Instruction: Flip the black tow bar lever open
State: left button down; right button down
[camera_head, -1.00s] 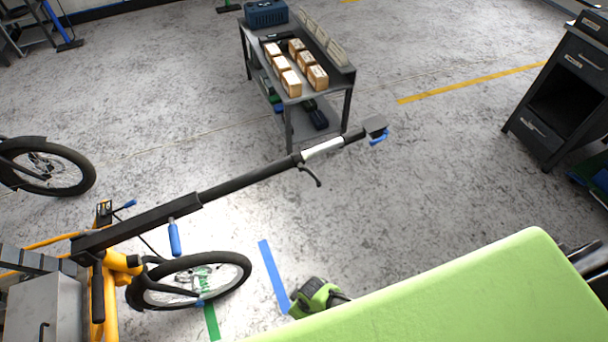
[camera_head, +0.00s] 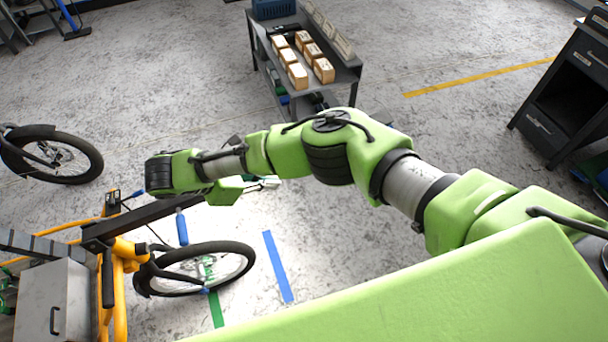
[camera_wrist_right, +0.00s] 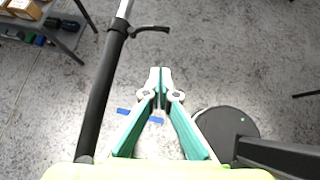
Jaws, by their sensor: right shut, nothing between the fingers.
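The black tow bar (camera_head: 150,217) runs up and right from the yellow cargo bike frame (camera_head: 122,270). My right arm covers its far part in the head view. In the right wrist view the bar (camera_wrist_right: 98,105) crosses the left side. The black lever (camera_wrist_right: 150,29) sticks out to the right near its upper end; the head view hides this lever. My right gripper (camera_head: 270,182) is at the end of the folded arm beside the bar. In the wrist view its fingertips (camera_wrist_right: 161,71) are together and empty, below the lever in the picture and apart from it. My left gripper is out of view.
A blue handle (camera_head: 182,228) hangs by the bar, near the front wheel (camera_head: 205,268). A grey cart (camera_head: 345,78) with several small boxes stands behind my arm. A dark cabinet (camera_head: 560,95) stands at right. The floor between them is clear.

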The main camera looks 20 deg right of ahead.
jog(key=d+r+p+x, duration=0.2)
jog(key=p+x, duration=0.1)
jog(key=x, duration=0.9)
jog(key=shift+w+d, duration=0.2)
jog(key=shift+w, duration=0.05)
jog(key=shift+w+f, duration=0.1)
jog(key=shift+f, duration=0.05)
